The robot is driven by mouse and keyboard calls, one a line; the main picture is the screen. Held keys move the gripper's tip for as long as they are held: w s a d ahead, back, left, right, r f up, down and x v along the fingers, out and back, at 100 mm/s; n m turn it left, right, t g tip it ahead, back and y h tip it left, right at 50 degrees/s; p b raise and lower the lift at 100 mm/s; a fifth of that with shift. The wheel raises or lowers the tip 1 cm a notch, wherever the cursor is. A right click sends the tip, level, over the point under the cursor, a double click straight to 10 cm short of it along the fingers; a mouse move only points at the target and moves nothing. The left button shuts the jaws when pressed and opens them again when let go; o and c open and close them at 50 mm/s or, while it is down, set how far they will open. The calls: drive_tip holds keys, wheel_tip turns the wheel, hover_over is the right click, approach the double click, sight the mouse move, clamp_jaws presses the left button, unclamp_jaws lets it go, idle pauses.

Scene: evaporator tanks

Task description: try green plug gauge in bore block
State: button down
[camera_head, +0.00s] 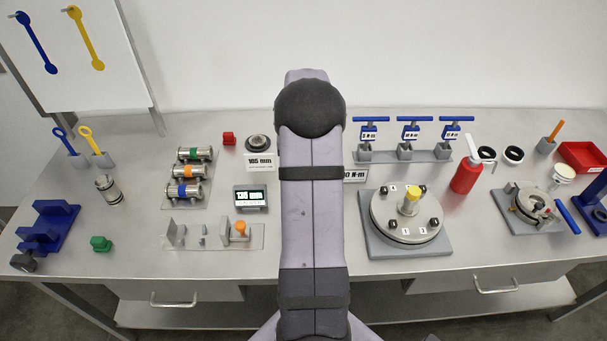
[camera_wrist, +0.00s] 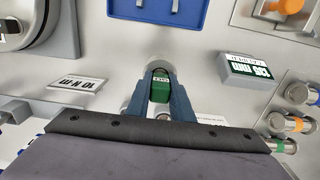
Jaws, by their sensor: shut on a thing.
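In the wrist view my gripper (camera_wrist: 160,82) is shut on a green plug gauge (camera_wrist: 160,92), a green body with pale lettering. A round grey metal piece (camera_wrist: 159,63) shows just beyond the fingertips. I cannot tell whether it is the gauge's end or the bore block, or whether they touch. In the head view my arm hides the gripper and the held piece. A separate green-banded metal cylinder (camera_head: 195,154) lies on the rack at left; it also shows in the wrist view (camera_wrist: 282,145).
A blue tray (camera_wrist: 199,20) lies beyond my fingers in the wrist view. A round bolted flange (camera_head: 410,237) is on the right. A green block (camera_head: 101,243) sits at the front left.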

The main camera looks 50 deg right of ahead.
drive_tip(key=shift+f, duration=0.4)
idle(0.4)
drive_tip(key=c, duration=1.5)
unclamp_jaws()
drive_tip(key=shift+r, duration=0.1)
drive_tip(key=shift+r+b, duration=1.25)
drive_tip(key=shift+r, duration=2.35)
